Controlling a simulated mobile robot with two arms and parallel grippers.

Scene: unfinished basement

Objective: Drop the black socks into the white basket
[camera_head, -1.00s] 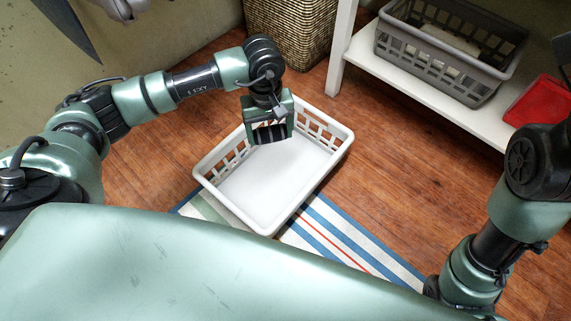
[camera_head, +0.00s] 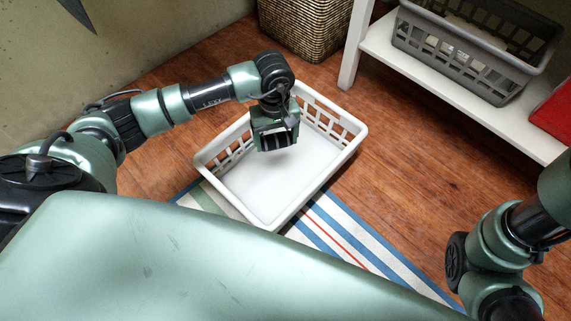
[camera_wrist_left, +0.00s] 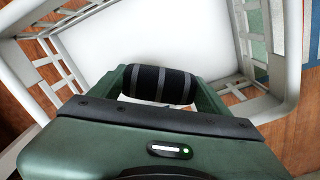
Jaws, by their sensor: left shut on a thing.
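The white basket (camera_head: 232,206) stands on the floor, partly over a striped rug, and its inside looks empty. My left gripper (camera_head: 278,140) is over the back part of the basket, pointing down. It is shut on the black socks (camera_wrist_left: 158,85), a rolled bundle with grey stripes, seen between the fingers in the left wrist view. In the head view the socks (camera_head: 279,138) show only as a dark striped piece at the gripper's lower end. In the head view part of my right arm shows at the lower right; its gripper is out of frame.
A striped rug (camera_head: 345,246) lies under and right of the basket. A wicker basket (camera_head: 305,25) stands behind. A white shelf (camera_head: 440,82) at the upper right holds a grey crate (camera_head: 470,55) and a red object (camera_head: 555,112). Wooden floor is clear between shelf and basket.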

